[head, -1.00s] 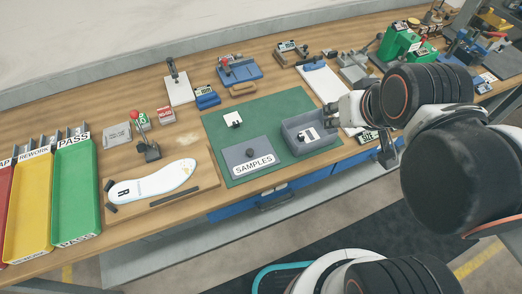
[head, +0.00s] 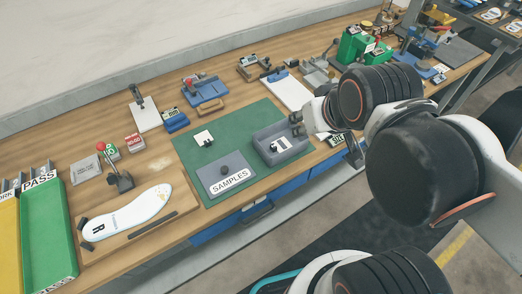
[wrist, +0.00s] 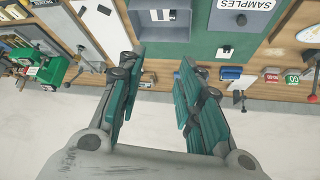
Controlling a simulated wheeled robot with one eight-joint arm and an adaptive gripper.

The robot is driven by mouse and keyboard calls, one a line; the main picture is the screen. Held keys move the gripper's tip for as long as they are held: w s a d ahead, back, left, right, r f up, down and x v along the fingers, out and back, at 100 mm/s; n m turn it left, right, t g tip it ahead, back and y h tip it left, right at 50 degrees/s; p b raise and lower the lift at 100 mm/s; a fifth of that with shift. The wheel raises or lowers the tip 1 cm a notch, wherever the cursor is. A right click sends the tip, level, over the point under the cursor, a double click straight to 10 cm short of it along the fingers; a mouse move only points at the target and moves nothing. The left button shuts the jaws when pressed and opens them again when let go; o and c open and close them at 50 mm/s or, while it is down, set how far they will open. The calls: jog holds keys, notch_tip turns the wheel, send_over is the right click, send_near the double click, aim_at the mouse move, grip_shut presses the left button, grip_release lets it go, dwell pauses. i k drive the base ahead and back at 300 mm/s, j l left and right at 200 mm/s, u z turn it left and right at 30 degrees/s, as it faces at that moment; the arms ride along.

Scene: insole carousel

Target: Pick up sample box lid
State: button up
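The sample box lid (head: 215,184) is a flat grey panel with a dark round knob and a white SAMPLES label. It lies on the green mat (head: 189,151), left of the open grey sample box (head: 262,151). In the wrist view the lid (wrist: 225,15) shows upside down at the top right, partly cut off, beside the box (wrist: 142,26). My gripper (wrist: 160,62) is open, with its two green-padded fingers apart and nothing between them. In the head view my gripper (head: 301,125) is by the right side of the box, largely hidden by my arm.
A small white card (head: 204,138) with a dark knob lies on the mat behind the lid. The white insole (head: 127,214) on its board, a red-knobbed stand (head: 119,178) and the green PASS tray (head: 48,235) stand to the left. A white clipboard (head: 288,90) lies behind the box.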

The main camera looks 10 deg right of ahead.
aim_at(223, 175)
jog(key=l+u, duration=0.25)
jog(key=u, duration=0.15)
jog(key=k+l+u, duration=0.1)
jog(key=l+u, duration=0.15)
jog(key=u, duration=0.15)
jog(key=k+l+u, duration=0.1)
jog(key=u, duration=0.3)
jog(key=k+l, duration=0.05)
jog(key=l, duration=0.05)
